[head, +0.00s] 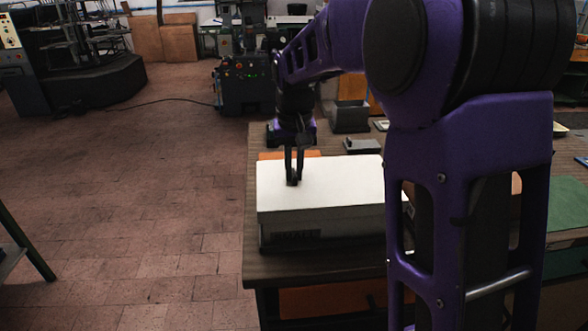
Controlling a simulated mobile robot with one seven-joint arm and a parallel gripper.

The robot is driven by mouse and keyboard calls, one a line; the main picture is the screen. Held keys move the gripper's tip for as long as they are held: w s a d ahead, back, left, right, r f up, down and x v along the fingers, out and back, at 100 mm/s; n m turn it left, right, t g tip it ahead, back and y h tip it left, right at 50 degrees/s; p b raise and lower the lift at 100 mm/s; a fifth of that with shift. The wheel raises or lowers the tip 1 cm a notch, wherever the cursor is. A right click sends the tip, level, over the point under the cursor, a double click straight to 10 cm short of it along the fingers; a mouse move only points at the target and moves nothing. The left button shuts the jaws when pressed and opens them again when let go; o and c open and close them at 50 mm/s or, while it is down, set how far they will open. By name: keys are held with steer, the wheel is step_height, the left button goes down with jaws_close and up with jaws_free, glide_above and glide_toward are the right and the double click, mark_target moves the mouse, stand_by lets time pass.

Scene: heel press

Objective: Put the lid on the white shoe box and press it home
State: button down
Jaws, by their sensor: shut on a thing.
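The white lid (335,178) shows as a broad flat top with a pale front edge, near the left end of the workbench. It covers the top of the shoe box, whose front side (290,232) shows below it in shadow with a dark printed patch. I cannot tell how fully the lid sits down on the box. My gripper (293,182) points down onto the lid's top, left of its middle. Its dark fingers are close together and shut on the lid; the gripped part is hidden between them. The lid's right end is partly behind my arm.
The wooden workbench (262,265) has a narrow free strip in front and left of the box. Behind the box are an orange item (272,155), a small dark tray (362,146) and a grey bin (350,117). My purple arm hides much of the bench's right side.

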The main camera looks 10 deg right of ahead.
steer(key=shift+s+f+b, duration=0.1)
steer(key=shift+f+b, duration=0.2)
steer(key=shift+f, duration=0.55)
stand_by(1.0)
steer(key=c, duration=0.8)
jaws_free()
steer(key=shift+d, duration=0.1)
steer(key=o, duration=0.4)
steer(key=shift+c, duration=0.2)
steer(key=shift+r, duration=0.15)
steer(key=shift+r+p, duration=2.6)
steer(key=shift+r, duration=0.9)
